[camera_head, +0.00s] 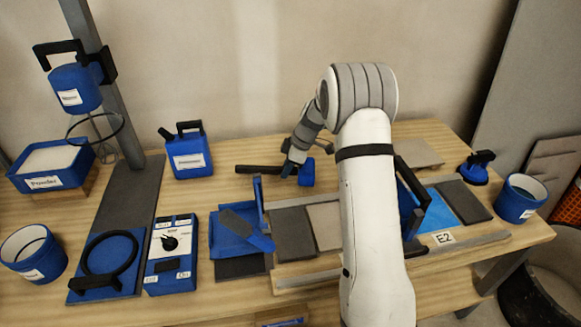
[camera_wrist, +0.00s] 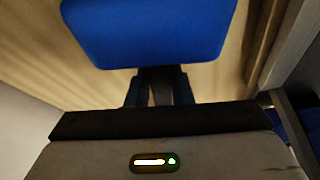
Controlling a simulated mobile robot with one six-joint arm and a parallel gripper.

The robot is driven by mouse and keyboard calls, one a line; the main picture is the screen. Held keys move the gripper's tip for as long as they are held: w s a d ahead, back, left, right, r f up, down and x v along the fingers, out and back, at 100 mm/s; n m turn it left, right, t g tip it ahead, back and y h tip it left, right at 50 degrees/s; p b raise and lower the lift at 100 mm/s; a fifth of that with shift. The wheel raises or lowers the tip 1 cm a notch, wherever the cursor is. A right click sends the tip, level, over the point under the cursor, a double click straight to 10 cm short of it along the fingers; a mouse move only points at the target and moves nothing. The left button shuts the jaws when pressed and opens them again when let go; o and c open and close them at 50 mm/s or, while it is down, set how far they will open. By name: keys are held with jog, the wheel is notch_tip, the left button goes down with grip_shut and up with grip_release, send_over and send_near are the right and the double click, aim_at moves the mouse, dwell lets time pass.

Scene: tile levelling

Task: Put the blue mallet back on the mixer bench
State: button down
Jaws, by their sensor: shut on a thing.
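The blue mallet (camera_head: 307,173) has a blue block head and a black handle. In the head view it is at the back middle of the wooden mixer bench (camera_head: 235,152), head to the right and handle pointing left. My gripper (camera_head: 289,167) is shut on the mallet close to its head. In the wrist view my gripper (camera_wrist: 158,88) shows its fingers closed around the dark handle, with the blue mallet head (camera_wrist: 148,32) just beyond. I cannot tell whether the mallet touches the bench or hangs slightly above it.
A blue jug (camera_head: 188,155) stands left of the mallet. A blue trowel (camera_head: 245,230), a control box (camera_head: 171,255) and grey tiles (camera_head: 293,233) lie in front. A suction lifter (camera_head: 477,167) and bucket (camera_head: 521,199) are at right. Bench between jug and mallet is mostly clear.

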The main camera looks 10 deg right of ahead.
jog(key=shift+f+b, duration=0.6)
jog(key=c, duration=1.2)
grip_release()
jog(key=shift+r, duration=0.1)
jog(key=p+v, duration=0.1)
jog(key=v, duration=0.6)
jog(key=shift+s+d+r, duration=0.1)
jog(key=shift+d+r, duration=0.1)
jog(key=shift+r, duration=0.15)
jog(key=s+a+r+m+p, duration=0.1)
jog(key=s+r+m+p, duration=0.2)
jog(key=s+r+p, duration=0.55)
jog(key=s+r+m+h+p, duration=0.2)
jog(key=s+r+m+p, duration=0.3)
jog(key=s+r, duration=0.5)
jog(key=s+r+m+t+h+p, duration=0.1)
jog(key=s+r+m+p, duration=0.4)
jog(key=s+r, duration=0.5)
jog(key=s+m+h, duration=0.1)
jog(key=s+m, duration=0.1)
jog(key=s, duration=0.5)
jog(key=shift+s+a+r+t, duration=0.2)
jog(key=shift+a+r+t, duration=0.1)
jog(key=shift+r, duration=0.1)
